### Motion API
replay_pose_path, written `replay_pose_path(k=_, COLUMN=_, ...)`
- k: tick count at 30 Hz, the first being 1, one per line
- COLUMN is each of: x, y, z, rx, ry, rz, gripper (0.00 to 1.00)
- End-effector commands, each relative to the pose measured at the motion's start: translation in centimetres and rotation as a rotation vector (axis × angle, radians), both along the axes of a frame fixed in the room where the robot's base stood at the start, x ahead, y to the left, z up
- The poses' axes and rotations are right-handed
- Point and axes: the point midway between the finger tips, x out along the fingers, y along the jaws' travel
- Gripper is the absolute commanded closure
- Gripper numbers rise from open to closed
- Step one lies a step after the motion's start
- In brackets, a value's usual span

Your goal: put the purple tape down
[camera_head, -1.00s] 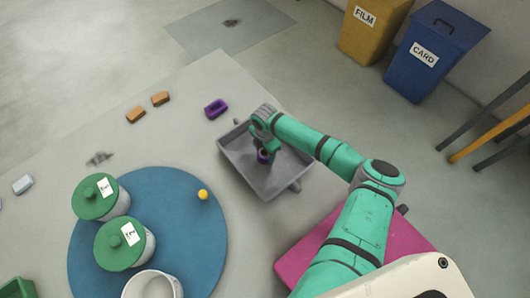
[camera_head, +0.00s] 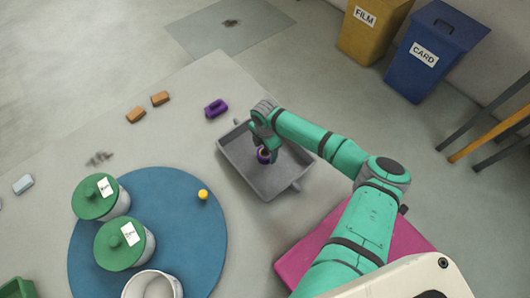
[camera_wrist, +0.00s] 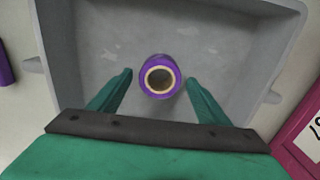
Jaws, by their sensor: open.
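The purple tape (camera_wrist: 161,77) is a roll with a tan core. It stands in the grey tray (camera_head: 262,183), near its middle; in the wrist view its ring faces up to the camera. It also shows in the head view (camera_head: 264,156), partly hidden by my gripper. My gripper (camera_wrist: 160,80) is open, with one green finger on each side of the tape and a visible gap on both sides. It reaches down into the tray in the head view (camera_head: 265,152).
A blue round mat (camera_head: 185,222) holds green-lidded jars (camera_head: 124,244) and a yellow ball (camera_head: 202,195). A pink panel (camera_head: 405,240) is at right.

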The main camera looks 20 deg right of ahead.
Motion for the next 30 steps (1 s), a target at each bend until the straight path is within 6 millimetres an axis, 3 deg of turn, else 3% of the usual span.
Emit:
replay_pose_path(k=9, x=0.1, y=-0.1, z=6.4, rx=-0.001, ry=-0.004, rz=0.001, gripper=0.3)
replay_pose_path(k=15, x=0.1, y=0.0, z=8.9, rx=0.0, ry=-0.002, rz=0.001, gripper=0.3)
replay_pose_path(k=30, x=0.0, y=0.0, z=9.6, rx=-0.001, ry=-0.001, rz=0.0, gripper=0.3)
